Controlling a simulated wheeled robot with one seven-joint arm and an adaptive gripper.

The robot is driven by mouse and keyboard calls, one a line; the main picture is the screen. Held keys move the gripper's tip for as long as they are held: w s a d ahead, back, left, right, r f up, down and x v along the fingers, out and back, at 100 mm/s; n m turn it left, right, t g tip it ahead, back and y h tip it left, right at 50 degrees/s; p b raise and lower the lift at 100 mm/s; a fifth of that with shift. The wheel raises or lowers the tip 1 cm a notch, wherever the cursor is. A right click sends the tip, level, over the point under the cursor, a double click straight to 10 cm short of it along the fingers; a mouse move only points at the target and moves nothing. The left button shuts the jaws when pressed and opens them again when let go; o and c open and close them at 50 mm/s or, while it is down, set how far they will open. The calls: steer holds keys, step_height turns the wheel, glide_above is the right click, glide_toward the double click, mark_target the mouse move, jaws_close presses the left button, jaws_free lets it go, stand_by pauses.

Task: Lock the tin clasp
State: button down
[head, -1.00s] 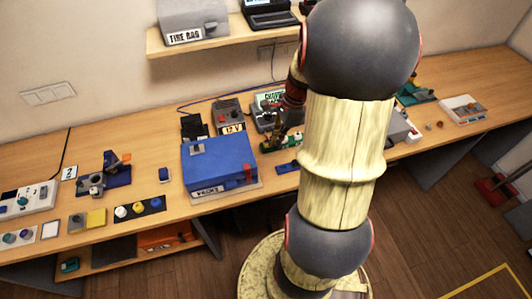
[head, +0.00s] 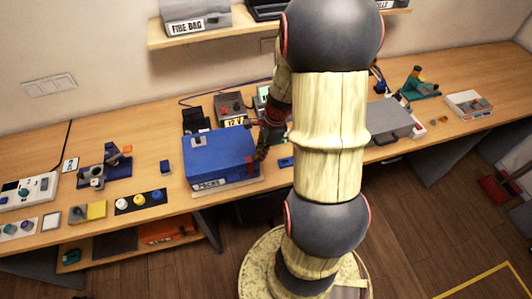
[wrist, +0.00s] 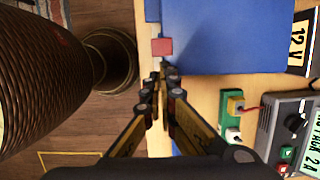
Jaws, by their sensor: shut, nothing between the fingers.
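The tin is a blue box (head: 215,155) with its lid down and a "PACKS" label low on its front. Its red clasp (head: 249,163) is at the right end of the front, partly hard to make out beside my gripper. My gripper (head: 260,158) is shut and empty, just right of the tin's front right corner. In the wrist view the clasp (wrist: 161,46) is a red block at the edge of the blue tin (wrist: 230,35). The shut fingertips (wrist: 165,72) point at it and look close. I cannot tell whether they touch, or whether the clasp is locked.
A 12 V device (head: 232,110) stands behind the tin. A grey power supply (wrist: 290,125) and a green board (wrist: 232,108) lie right of my fingers in the wrist view. A grey case (head: 395,130) is further right. Small parts lie left of the tin.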

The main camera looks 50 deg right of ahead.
steer(key=shift+w+a+r+p, duration=0.1)
steer(key=shift+w+a+p, duration=0.6)
steer(key=shift+a, duration=0.5)
